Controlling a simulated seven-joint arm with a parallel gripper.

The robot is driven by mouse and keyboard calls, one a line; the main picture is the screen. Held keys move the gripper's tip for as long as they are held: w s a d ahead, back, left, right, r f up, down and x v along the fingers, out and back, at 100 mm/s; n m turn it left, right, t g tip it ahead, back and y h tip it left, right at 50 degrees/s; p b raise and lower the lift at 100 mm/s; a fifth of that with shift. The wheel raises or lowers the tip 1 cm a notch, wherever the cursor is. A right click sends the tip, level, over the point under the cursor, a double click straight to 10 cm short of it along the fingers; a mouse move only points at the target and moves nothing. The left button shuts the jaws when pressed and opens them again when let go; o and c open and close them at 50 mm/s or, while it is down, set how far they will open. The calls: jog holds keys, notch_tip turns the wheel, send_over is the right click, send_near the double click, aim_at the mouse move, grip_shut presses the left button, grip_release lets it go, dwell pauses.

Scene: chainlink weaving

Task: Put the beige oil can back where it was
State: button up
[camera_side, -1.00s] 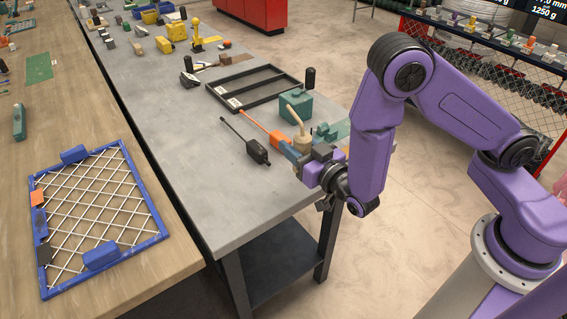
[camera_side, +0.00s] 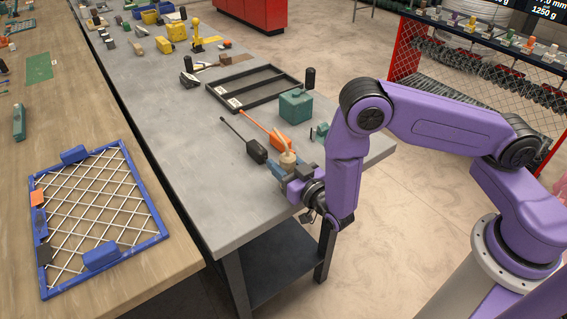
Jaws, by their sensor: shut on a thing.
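The beige oil can (camera_side: 288,157) is near the right edge of the grey workbench (camera_side: 195,155). My gripper (camera_side: 284,166) is shut on it from the edge side, and its blue fingers hide the lower part of the can. I cannot tell whether the can's base touches the bench. The can's spout rises to the left beside the orange handle of a tool (camera_side: 281,140). A black-handled tool (camera_side: 256,151) lies just to the left of the can.
A teal box (camera_side: 295,106) and a small teal part (camera_side: 320,132) stand behind the can. A black frame (camera_side: 222,101) lies farther back. The bench left and in front of the black-handled tool is clear. A blue-framed mesh (camera_side: 152,178) lies on the wooden table.

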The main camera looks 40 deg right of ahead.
jog(key=shift+f, duration=0.1)
jog(key=o, duration=1.2)
jog(key=shift+c, duration=0.2)
